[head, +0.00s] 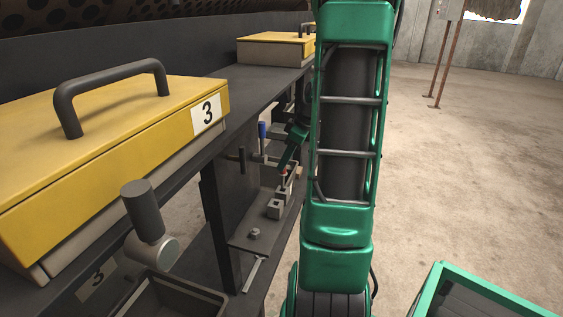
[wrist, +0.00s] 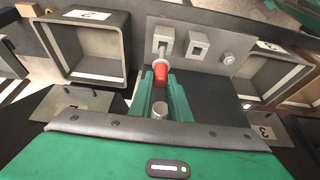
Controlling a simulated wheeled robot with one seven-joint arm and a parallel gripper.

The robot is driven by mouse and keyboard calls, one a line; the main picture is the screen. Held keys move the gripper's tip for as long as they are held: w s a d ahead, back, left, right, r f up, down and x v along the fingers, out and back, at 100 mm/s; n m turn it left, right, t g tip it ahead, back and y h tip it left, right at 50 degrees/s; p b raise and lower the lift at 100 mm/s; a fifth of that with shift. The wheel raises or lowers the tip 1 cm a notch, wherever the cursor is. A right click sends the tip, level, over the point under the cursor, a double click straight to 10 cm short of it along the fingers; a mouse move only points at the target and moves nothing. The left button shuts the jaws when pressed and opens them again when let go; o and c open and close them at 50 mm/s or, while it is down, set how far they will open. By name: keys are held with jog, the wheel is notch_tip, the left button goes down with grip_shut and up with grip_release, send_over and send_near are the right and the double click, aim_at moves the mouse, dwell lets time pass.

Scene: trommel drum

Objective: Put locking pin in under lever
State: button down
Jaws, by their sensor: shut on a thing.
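The locking pin, with a red part (wrist: 161,73) and a grey shaft, is held between the two green fingers of my gripper (wrist: 163,88) in the wrist view. My gripper (head: 291,150) is shut on it in the head view, where the red part (head: 283,172) shows just below. The pin's shaft points at a grey block (wrist: 161,40) on a metal plate (wrist: 183,59); I cannot tell whether its tip is inside. A second block (wrist: 198,43) with a square hole stands to the right. A blue-handled lever (head: 262,131) stands upright beyond the blocks in the head view.
A bolt head (wrist: 228,59) sits on the same plate. Open bins flank it, one left (wrist: 88,47) and one right (wrist: 275,77). A yellow lid (head: 120,135) labelled 3 and a grey knob (head: 143,210) stand near left.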

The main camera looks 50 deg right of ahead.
aim_at(285, 173)
jog(key=shift+f, duration=2.9)
dwell(1.5)
jog(key=c, duration=1.6)
grip_release()
jog(key=shift+o, duration=0.2)
jog(key=shift+r, duration=0.1)
jog(key=shift+r, duration=3.95)
